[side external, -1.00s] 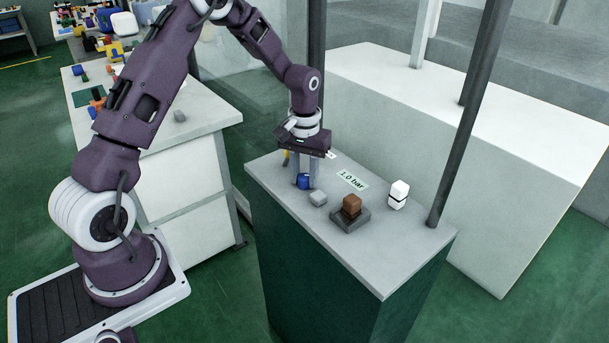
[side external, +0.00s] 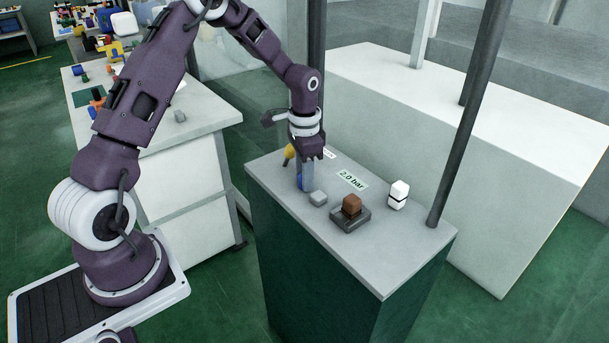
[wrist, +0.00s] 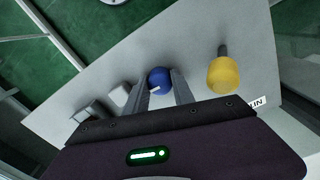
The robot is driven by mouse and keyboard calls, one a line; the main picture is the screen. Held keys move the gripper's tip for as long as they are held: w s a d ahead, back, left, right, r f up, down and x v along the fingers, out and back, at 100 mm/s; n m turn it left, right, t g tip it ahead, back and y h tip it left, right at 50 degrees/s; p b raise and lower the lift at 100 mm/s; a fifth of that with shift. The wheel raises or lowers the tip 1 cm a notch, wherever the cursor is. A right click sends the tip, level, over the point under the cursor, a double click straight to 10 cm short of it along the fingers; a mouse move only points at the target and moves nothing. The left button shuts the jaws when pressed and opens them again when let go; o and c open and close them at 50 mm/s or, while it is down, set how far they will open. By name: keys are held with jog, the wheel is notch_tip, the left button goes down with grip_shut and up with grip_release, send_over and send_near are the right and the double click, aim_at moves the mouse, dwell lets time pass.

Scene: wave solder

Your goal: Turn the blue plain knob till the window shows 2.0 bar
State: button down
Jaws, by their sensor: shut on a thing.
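The blue plain knob (wrist: 158,79) sits on the grey cabinet top, with a white mark on its upper face. In the wrist view it lies between the two fingers of my gripper (wrist: 162,90), which is shut on it. In the side view the blue knob (side external: 300,181) is mostly hidden behind the fingers of my gripper (side external: 306,185), which points straight down. The window (side external: 352,179) on the cabinet top reads 2.0 bar.
A yellow knob (wrist: 223,74) stands beside my gripper.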

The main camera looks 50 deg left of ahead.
jog(key=shift+m, duration=0.6)
jog(key=c, duration=1.1)
grip_release()
jog(key=shift+o, duration=0.2)
jog(key=shift+r, duration=0.15)
